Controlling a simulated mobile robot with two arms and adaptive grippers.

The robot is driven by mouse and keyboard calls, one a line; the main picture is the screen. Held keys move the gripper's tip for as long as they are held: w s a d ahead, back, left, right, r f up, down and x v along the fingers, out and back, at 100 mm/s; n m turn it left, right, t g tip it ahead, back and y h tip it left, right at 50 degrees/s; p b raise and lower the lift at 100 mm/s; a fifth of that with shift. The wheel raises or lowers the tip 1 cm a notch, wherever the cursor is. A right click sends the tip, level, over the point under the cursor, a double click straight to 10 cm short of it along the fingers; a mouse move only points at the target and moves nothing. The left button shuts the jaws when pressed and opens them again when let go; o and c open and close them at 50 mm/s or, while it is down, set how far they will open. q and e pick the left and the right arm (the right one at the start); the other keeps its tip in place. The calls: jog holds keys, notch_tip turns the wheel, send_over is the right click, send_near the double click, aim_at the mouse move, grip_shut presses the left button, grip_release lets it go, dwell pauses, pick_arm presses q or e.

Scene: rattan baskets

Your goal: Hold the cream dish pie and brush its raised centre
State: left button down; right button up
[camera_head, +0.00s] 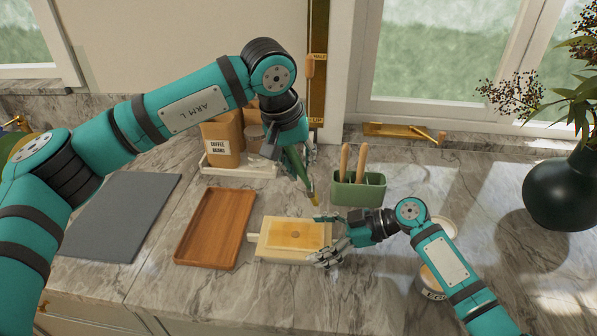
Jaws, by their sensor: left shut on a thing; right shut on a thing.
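The cream dish (278,257) is rectangular, with a handle at its left end, and sits on the marble counter just right of the wooden tray. It holds a golden pie (272,236) with a small darker raised centre (295,234). My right gripper (326,238) is shut on the dish's right end, one finger toward the back corner and the others at the front. My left gripper (290,152) is shut on a green brush (298,168) behind the pie. The brush points down, its yellowish tip (314,199) apart from the pie, above and behind its back right edge.
A green holder (358,194) with wooden handles stands behind the dish. The wooden tray (181,250) is empty; a grey mat (120,215) lies farther left. A coffee canister (222,140) stands at the back. A labelled jar (432,288) and dark vase (565,190) are right.

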jog(key=shift+s+d+f+h, duration=0.15)
jog(key=shift+s+f, duration=0.1)
jog(key=shift+f, duration=0.5)
jog(key=shift+s+d+f+h, duration=0.15)
jog(key=shift+s+f, duration=0.1)
jog(key=shift+f, duration=0.45)
jog(key=o, duration=0.7)
jog(key=shift+w+d+r, duration=0.1)
jog(key=shift+d+r, duration=0.2)
jog(key=shift+d, duration=0.05)
jog(key=v, duration=0.4)
jog(key=r+v, duration=0.1)
jog(key=v, duration=0.3)
jog(key=a+v, duration=0.1)
jog(key=v, duration=0.2)
jog(key=shift+w+d+r, duration=0.25)
jog(key=shift+d+r, duration=0.1)
jog(key=shift+r, duration=0.25)
